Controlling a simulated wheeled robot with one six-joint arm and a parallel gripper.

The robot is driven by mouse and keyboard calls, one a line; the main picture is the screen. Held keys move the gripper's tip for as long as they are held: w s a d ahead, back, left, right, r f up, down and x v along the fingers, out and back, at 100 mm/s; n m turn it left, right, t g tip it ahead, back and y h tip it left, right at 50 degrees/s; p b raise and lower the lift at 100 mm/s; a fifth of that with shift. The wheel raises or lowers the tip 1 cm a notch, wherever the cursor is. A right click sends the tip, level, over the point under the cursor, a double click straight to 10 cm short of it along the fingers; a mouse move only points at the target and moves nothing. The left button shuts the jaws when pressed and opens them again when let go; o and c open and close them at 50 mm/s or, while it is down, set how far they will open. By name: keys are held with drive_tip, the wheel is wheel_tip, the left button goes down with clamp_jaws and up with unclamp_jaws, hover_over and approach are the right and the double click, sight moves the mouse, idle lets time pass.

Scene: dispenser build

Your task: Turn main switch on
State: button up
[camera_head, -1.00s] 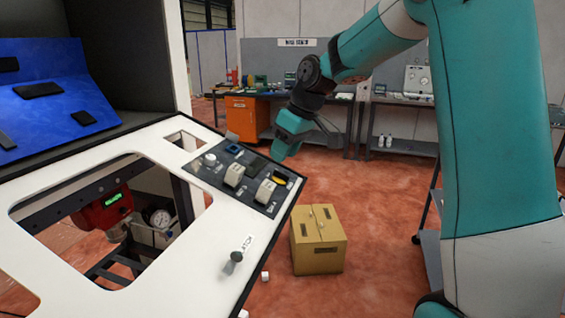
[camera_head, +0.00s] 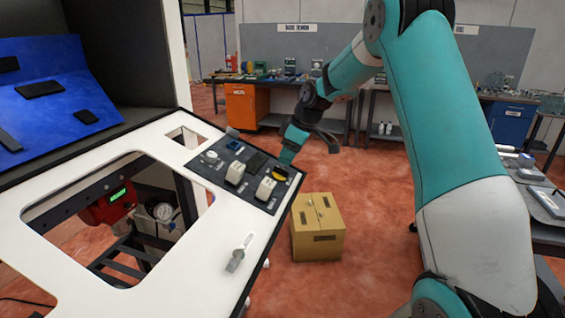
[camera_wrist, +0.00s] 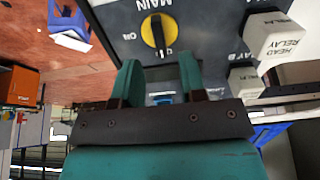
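In the head view the switch (camera_head: 281,177) is a small yellow patch at the right edge of the dark control panel (camera_head: 225,192). My gripper (camera_wrist: 159,62) is open, its two teal fingers apart with nothing between them. The fingertips point toward the switch, just short of it in the wrist picture; contact cannot be told. In the head view the fingertips are hard to make out.
White relay blocks, one marked HEAD RELAY (camera_wrist: 275,36), stand close beside the switch. The white console top (camera_head: 215,240) has a large cut-out and a grey lever (camera_head: 238,256). A cardboard box (camera_head: 317,227) sits on the red floor. Workbenches line the back.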

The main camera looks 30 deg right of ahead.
sight(283, 169)
drive_tip(key=p+x, duration=0.1)
drive_tip(key=x, duration=0.3)
drive_tip(key=shift+w+f, duration=0.1)
drive_tip(key=shift+f, duration=0.3)
clamp_jaws()
